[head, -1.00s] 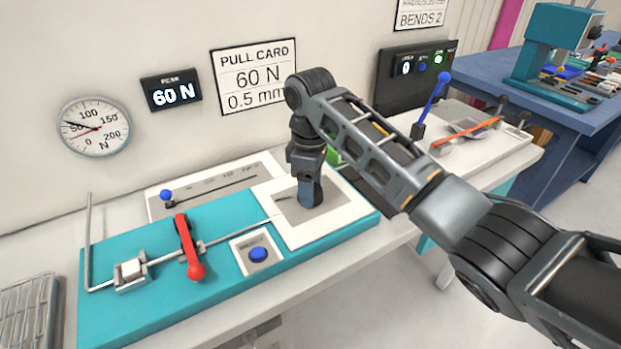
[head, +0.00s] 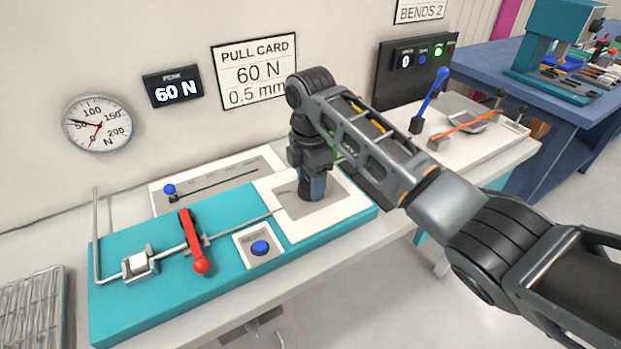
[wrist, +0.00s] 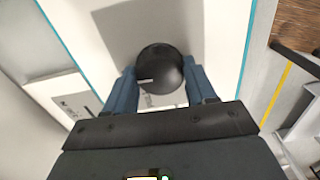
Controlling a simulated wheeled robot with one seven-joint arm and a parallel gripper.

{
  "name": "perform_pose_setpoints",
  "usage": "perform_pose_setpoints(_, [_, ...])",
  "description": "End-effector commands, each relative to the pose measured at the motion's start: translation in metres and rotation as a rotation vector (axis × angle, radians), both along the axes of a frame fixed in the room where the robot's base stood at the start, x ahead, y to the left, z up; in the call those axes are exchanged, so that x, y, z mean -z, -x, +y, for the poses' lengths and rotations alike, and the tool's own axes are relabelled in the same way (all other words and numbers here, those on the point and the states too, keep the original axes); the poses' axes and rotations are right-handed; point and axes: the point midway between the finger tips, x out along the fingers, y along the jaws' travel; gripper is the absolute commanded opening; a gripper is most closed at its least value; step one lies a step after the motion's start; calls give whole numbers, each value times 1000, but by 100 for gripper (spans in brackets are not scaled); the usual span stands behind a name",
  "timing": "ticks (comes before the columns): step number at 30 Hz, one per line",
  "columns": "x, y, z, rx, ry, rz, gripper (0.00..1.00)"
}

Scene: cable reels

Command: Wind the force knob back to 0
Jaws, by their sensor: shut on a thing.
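On the round gauge (head: 97,123), the black needle points a little past 50. The red needle points down and left, close to 0. The peak display (head: 173,90) reads 60 N.
A red-handled lever (head: 192,240) and a blue button (head: 260,248) sit left of my gripper on the board. A slider with a blue knob (head: 169,189) lies behind. A blue-handled lever (head: 430,100) stands at the right. The pull card (head: 254,70) reads 60 N, 0.5 mm.

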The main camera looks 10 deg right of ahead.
Motion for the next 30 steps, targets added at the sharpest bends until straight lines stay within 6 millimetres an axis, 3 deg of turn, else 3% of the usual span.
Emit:
perform_pose_setpoints(19, [-1,0,1,-51,-1,-3,25])
perform_pose_setpoints(20, [-1,0,1,-51,-1,-3,58])
perform_pose_setpoints(27, [0,0,0,-49,0,-1,81])
perform_pose_setpoints(30, [0,0,0,-48,0,-1,81])
